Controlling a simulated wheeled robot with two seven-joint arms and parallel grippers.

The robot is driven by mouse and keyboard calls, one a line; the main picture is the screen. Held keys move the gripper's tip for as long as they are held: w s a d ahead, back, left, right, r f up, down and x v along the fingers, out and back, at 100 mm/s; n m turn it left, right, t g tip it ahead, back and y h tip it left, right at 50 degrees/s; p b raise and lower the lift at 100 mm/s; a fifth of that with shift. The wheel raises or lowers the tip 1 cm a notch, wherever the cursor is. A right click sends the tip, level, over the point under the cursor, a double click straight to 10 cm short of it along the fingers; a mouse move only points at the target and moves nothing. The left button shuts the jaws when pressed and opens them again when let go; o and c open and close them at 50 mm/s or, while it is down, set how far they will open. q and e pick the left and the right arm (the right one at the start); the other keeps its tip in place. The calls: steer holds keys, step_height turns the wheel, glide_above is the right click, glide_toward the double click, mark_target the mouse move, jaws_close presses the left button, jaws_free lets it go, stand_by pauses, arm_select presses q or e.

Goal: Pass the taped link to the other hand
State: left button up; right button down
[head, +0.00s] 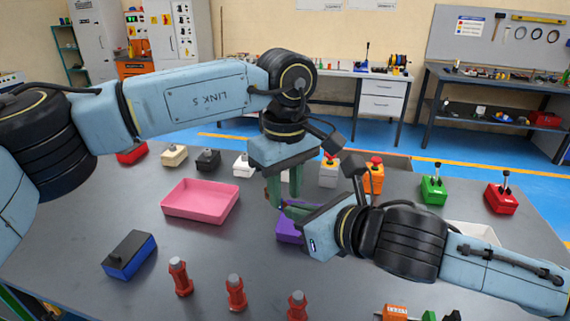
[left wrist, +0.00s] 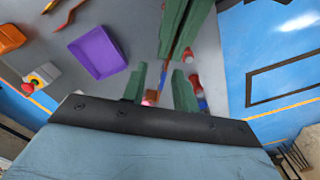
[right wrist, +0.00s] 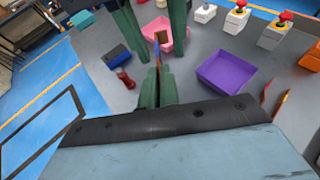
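The taped link (right wrist: 157,48) is a thin strip with a brown end and a blue taped part. My right gripper (right wrist: 157,70) is shut on it; the link sticks out past its fingertips. My left gripper (head: 284,195) points down over the table, its fingers spread and open. In the left wrist view the link's brown end (left wrist: 152,97) lies between the open left fingers (left wrist: 161,80), apart from the right-hand finger. Whether it touches the other finger I cannot tell. In the head view the fingers hide most of the link.
A pink tray (head: 200,202) lies left of the grippers and a purple tray (head: 289,232) lies below them. A blue-and-black box (head: 129,256) and several red posts (head: 236,291) stand near the front. Several switch boxes line the back, including a green one (head: 433,190).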

arm_select(q)
steer(key=shift+f, duration=0.7)
jaws_close()
arm_select(e)
steer(key=c, duration=1.6)
jaws_free()
steer(key=shift+s+a, duration=0.1)
steer(key=shift+o, duration=0.2)
